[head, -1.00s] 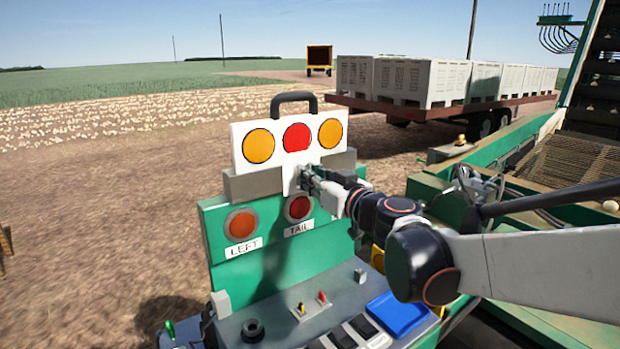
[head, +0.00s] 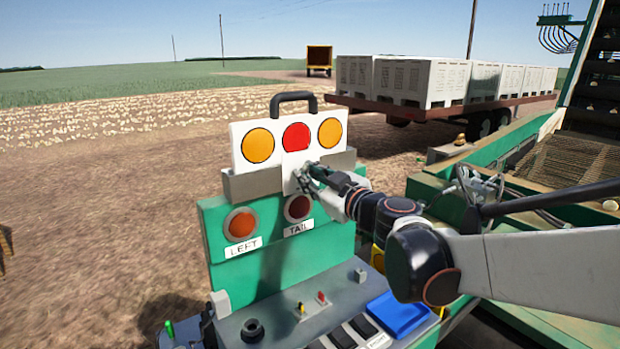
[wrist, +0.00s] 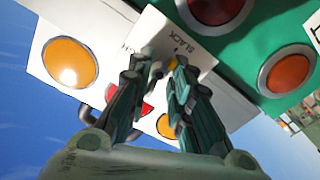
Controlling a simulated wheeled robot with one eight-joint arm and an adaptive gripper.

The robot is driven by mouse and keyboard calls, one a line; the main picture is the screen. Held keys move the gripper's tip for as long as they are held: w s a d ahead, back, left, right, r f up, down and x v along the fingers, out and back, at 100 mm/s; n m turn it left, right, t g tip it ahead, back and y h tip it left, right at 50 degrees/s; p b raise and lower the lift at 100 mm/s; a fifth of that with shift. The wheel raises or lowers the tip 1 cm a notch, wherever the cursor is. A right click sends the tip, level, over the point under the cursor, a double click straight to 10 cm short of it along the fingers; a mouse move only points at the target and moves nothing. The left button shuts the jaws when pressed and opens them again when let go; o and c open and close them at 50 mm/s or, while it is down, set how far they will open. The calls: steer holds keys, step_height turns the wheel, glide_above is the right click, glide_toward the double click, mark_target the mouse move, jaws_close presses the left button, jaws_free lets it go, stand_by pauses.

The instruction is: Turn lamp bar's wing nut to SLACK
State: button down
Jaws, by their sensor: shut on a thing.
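The white lamp bar (head: 237,150) has a black handle on top and two amber discs flanking a red one. It stands upright on the green panel (head: 330,245). Its wing nut is on the white tab below the red disc, mostly hidden by my fingers. My gripper (head: 305,179) is at this tab, shut on the wing nut. In the wrist view, my gripper (wrist: 158,70) has both fingertips at the tab, with a small yellowish bit between them. The SLACK label (wrist: 184,41) is printed beside the fingertips; another label is partly covered. The nut's exact angle is hidden.
The LEFT lamp (head: 241,224) and TAIL lamp (head: 298,208) sit just below my gripper. A console (head: 290,325) with small switches and a blue tray (head: 398,313) lies in front. Green machinery (head: 520,220) is close on the right. Open field lies to the left.

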steer(key=shift+r, duration=0.1)
steer(key=c, duration=1.6)
jaws_free()
steer(key=shift+o, duration=0.2)
steer(key=v, duration=1.2)
steer(key=s+f+m+g+h+b, duration=0.1)
steer(key=s+f+g+b, duration=0.15)
steer(key=f, duration=0.25)
steer(key=s+f+m+g+b, duration=0.1)
steer(key=s+f+b, duration=0.15)
steer(key=f, duration=0.25)
steer(key=s+d+f+m+g+h+b, duration=0.2)
steer(key=s+d+f+m+h+b, duration=0.2)
steer(key=s+f, duration=0.4)
steer(key=s+d+f+m+g+h+b, duration=0.2)
steer(key=s+d+f+m+h+b, duration=0.3)
steer(key=f, duration=1)
steer(key=s+d, duration=0.3)
steer(key=shift+d+m+b, duration=0.3)
steer(key=shift+d+b, duration=0.05)
